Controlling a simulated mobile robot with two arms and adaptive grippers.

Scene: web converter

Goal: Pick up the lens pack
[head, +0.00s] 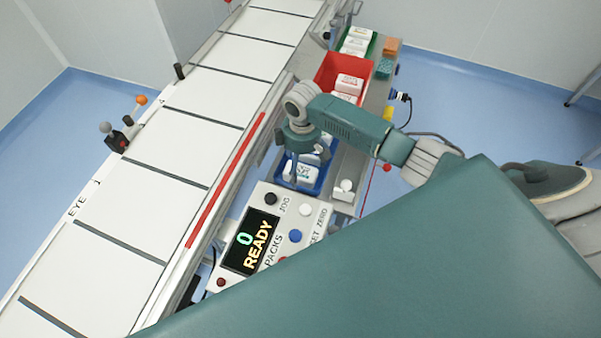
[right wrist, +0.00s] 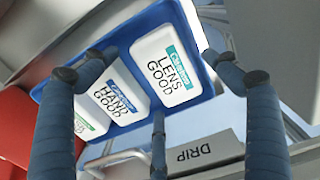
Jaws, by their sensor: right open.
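The lens pack (right wrist: 166,66) is a white pack with a teal label strip reading "LENS GOOD". It lies in the blue bin (right wrist: 207,82), at the end away from the red bin. In the head view the white pack at the near end of the blue bin (head: 311,190) shows below my right gripper (head: 307,158). In the right wrist view my right gripper (right wrist: 148,86) is open, its fingers spread around the area of the lens and hand packs, with nothing held. Whether the fingers touch the bin cannot be told. My left gripper is not in view.
A hand pack (right wrist: 119,94) lies beside the lens pack, with a green-labelled pack (right wrist: 92,120) beyond it. A red bin (head: 330,71) with white packs adjoins. A control panel (head: 313,230) reading "0 READY" stands close by. The conveyor (head: 150,190) runs left.

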